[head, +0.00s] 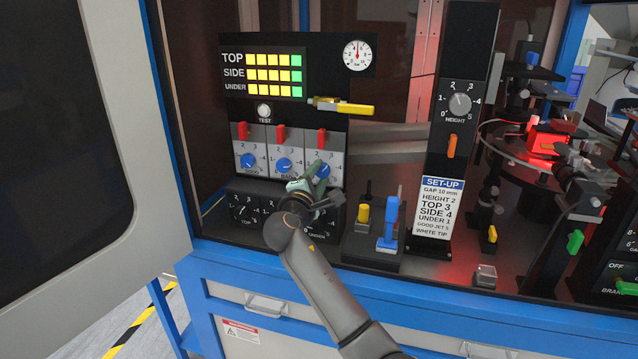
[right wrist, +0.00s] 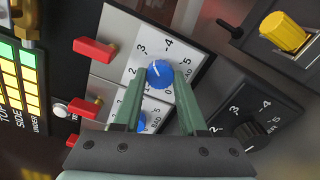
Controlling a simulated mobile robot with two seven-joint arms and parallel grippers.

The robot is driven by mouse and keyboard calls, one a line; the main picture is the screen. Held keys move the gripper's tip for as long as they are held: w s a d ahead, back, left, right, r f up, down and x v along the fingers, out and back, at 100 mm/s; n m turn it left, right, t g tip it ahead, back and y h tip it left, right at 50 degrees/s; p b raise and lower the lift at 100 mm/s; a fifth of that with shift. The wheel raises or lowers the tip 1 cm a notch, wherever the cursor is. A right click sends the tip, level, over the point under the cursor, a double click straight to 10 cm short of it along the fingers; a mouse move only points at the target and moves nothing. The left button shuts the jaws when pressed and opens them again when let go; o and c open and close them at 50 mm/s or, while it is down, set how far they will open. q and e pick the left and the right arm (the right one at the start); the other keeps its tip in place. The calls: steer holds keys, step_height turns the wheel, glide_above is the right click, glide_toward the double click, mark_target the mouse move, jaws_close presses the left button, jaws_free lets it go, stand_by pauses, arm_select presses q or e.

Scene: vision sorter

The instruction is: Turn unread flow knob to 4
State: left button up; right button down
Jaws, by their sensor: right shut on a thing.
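Three grey flow panels stand side by side, each with a blue knob and a 0-to-5 scale. The rightmost blue knob (head: 319,170) is the one my right gripper (head: 316,176) holds; its name label is hidden. In the right wrist view this knob (right wrist: 160,73) sits between the two green fingertips of my right gripper (right wrist: 161,82), which is shut on it. Its white pointer mark looks turned towards the upper left, around 2 to 3; the exact value is hard to tell. The middle blue knob (head: 284,165) and left blue knob (head: 248,161) are free. My left gripper is not in view.
Red levers (head: 321,135) sit above the knobs. A black panel with black knobs (head: 242,211) is below. A yellow knob (head: 363,212) and a blue lever (head: 390,228) stand to the right, before the set-up card (head: 443,207). The cabinet door (head: 150,140) is open at left.

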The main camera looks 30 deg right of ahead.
steer(key=m+b, duration=0.2)
steer(key=m, duration=0.1)
steer(key=m+b, duration=0.1)
steer(key=shift+f+m, duration=0.25)
steer(key=shift+m, duration=0.05)
steer(key=shift+m+b, duration=0.55)
steer(key=shift+m, duration=0.15)
steer(key=shift+r+m+b, duration=0.1)
steer(key=shift+m+b, duration=0.3)
steer(key=shift+m, duration=0.5)
steer(key=shift+r, duration=0.1)
steer(key=shift+m+b, duration=0.3)
steer(key=c, duration=0.5)
jaws_free()
steer(key=shift+c, duration=0.2)
steer(key=shift+o, duration=0.4)
